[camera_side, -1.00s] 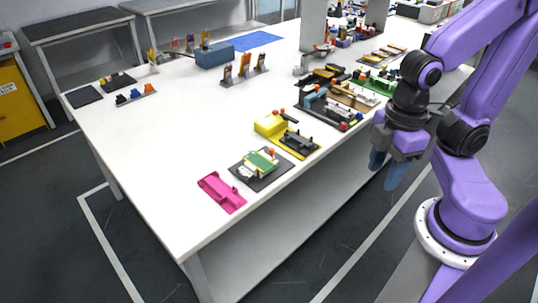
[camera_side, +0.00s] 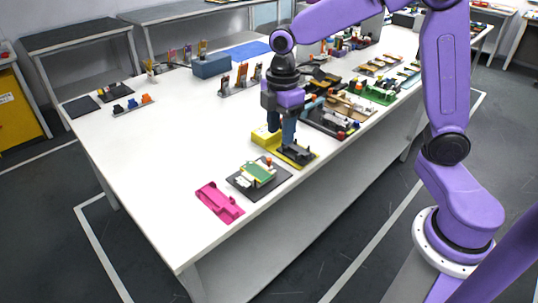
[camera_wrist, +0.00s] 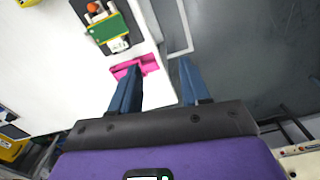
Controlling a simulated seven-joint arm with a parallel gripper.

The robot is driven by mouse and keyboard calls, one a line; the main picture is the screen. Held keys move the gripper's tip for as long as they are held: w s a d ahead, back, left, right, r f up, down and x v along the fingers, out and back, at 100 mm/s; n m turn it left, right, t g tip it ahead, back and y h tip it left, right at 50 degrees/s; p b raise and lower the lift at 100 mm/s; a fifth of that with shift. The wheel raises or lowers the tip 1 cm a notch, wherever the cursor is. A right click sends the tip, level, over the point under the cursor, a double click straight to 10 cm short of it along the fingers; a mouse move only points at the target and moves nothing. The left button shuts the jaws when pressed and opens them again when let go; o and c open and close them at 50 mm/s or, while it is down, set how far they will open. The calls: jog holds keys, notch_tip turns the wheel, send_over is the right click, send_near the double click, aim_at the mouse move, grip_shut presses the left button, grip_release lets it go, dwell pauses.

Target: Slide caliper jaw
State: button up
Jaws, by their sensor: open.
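My gripper (camera_side: 281,135) is open and empty, its two blue fingers pointing down over the yellow fixture near the table's front edge. In the wrist view my gripper (camera_wrist: 158,75) shows a wide gap between the fingers. A green and white device with an orange knob (camera_side: 259,170) sits on a dark plate (camera_side: 282,181), left of the gripper; the device also shows in the wrist view (camera_wrist: 110,28). I cannot tell for sure which item is the caliper. The yellow fixture (camera_side: 266,136) with a black slide-like part (camera_side: 297,153) is partly hidden behind the fingers.
A pink tray (camera_side: 219,203) lies at the front corner; it also shows in the wrist view (camera_wrist: 147,66). Several dark and green fixtures (camera_side: 378,95) crowd the right of the white table. A blue box (camera_side: 211,64) stands at the back. The table's left middle (camera_side: 175,150) is clear.

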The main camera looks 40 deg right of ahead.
jog(key=n, duration=0.2)
send_over(269, 158)
notch_tip(269, 158, down, 3)
notch_tip(269, 158, down, 18)
jog(key=shift+r, duration=0.1)
